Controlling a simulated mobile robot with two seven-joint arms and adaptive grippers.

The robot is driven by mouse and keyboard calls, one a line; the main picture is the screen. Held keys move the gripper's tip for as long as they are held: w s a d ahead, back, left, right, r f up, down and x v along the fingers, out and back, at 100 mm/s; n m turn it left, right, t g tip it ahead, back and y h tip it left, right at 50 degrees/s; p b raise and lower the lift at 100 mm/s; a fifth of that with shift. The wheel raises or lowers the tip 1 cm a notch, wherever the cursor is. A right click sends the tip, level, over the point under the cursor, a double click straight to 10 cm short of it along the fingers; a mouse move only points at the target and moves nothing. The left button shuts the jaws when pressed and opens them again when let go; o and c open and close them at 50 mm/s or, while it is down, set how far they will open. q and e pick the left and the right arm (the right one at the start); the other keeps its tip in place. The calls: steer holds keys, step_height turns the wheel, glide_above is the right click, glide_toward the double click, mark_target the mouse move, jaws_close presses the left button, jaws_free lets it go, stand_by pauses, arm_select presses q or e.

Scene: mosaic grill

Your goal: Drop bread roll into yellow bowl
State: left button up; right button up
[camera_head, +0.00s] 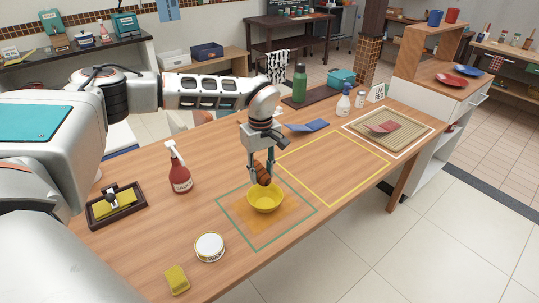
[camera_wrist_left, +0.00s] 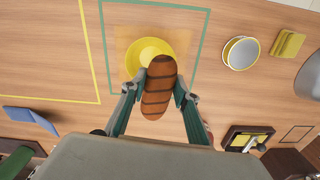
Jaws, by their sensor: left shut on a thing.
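A brown bread roll (camera_head: 262,174) with dark stripes is held between the fingers of my left gripper (camera_head: 260,168), which is shut on it. The yellow bowl (camera_head: 265,199) stands on an orange patch inside the green outlined square on the wooden table. The roll is above the bowl in the head view. In the left wrist view the roll (camera_wrist_left: 159,88) covers part of the bowl (camera_wrist_left: 143,50), whose far side still shows. The bowl's inside is partly hidden by the roll. My right gripper is not in view.
A round white tin (camera_head: 210,247) and a yellow sponge (camera_head: 177,279) lie near the front edge. A tray with a yellow item (camera_head: 118,204) is further left. The yellow outlined area (camera_head: 333,165) is clear.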

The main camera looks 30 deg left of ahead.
mark_target(262, 169)
arm_select(q)
steer(key=shift+w+a+r+n, duration=0.3)
steer(key=shift+w+r, duration=0.1)
steer(key=shift+w, duration=0.15)
steer(key=shift+s+f, duration=0.1)
steer(key=shift+f, duration=0.65)
steer(key=shift+f+b, duration=0.95)
steer(key=shift+f, duration=1.25)
steer(key=o, duration=1.2)
steer(key=shift+c, duration=0.2)
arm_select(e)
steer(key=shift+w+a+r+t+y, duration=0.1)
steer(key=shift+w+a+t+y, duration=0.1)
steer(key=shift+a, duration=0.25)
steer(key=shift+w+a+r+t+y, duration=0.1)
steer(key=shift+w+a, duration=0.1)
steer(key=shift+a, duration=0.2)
arm_select(q)
steer(key=shift+r, duration=0.1)
step_height(262, 169, up, 12)
steer(key=shift+f, duration=0.1)
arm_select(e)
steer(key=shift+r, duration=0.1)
